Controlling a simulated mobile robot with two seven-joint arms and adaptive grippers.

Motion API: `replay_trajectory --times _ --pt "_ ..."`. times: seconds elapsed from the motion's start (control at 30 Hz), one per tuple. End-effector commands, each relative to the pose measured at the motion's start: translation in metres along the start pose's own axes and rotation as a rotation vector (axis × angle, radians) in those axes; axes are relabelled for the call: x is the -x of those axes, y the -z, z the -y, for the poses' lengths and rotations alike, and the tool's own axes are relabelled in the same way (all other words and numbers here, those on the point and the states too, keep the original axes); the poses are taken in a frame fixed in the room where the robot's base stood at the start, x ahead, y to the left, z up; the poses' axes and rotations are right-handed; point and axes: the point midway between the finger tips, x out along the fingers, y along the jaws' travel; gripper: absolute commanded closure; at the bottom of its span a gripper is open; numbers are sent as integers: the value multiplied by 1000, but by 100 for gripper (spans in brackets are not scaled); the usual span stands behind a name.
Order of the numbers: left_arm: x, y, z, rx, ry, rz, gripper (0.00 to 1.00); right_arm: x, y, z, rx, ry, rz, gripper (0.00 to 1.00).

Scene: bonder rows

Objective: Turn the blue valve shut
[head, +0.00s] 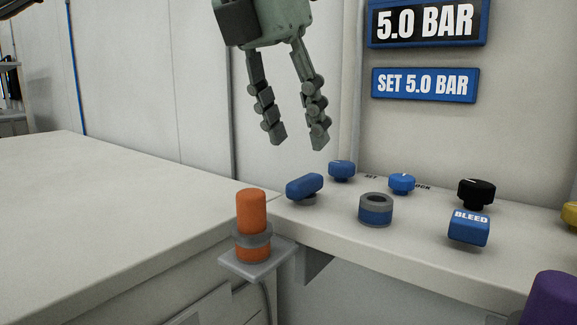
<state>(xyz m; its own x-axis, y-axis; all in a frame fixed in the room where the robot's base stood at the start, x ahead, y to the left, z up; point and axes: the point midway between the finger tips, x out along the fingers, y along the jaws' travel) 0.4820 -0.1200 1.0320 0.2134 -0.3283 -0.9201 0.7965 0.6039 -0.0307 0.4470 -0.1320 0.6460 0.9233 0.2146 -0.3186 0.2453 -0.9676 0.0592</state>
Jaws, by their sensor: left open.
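A blue bar-shaped handle (304,187), which looks like the blue valve, stands at the left end of a pale ledge in the head view. It lies crosswise on a short dark stem. My left gripper (298,141) hangs above it in the picture, fingers pointing down, spread and empty. It is apart from the handle. A round blue knob (341,170) stands just behind and right of the handle, and a smaller blue knob (402,183) further right. My right gripper is not in view.
The ledge (336,217) also bears a grey-and-blue ring (376,210), a black knob (476,193) and a blue BLEED block (469,230). An orange cylinder (252,212) stands on a bracket in front. A purple object (553,300) is at lower right. Signs (424,85) read 5.0 BAR.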

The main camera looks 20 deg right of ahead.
Motion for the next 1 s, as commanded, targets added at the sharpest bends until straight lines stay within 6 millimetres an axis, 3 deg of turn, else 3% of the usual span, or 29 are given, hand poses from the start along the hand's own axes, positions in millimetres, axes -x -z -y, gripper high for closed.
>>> replay_trajectory --times 0.13,0.53,0.9,1.0 --pt "-9 3 -6 3 -40 -13 57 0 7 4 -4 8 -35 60" --pt "-67 3 -6 2 -33 -12 57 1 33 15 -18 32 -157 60" --pt "-74 3 -6 1 -32 -10 57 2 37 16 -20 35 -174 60" --pt "-74 3 -6 1 -32 -10 68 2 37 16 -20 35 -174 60"
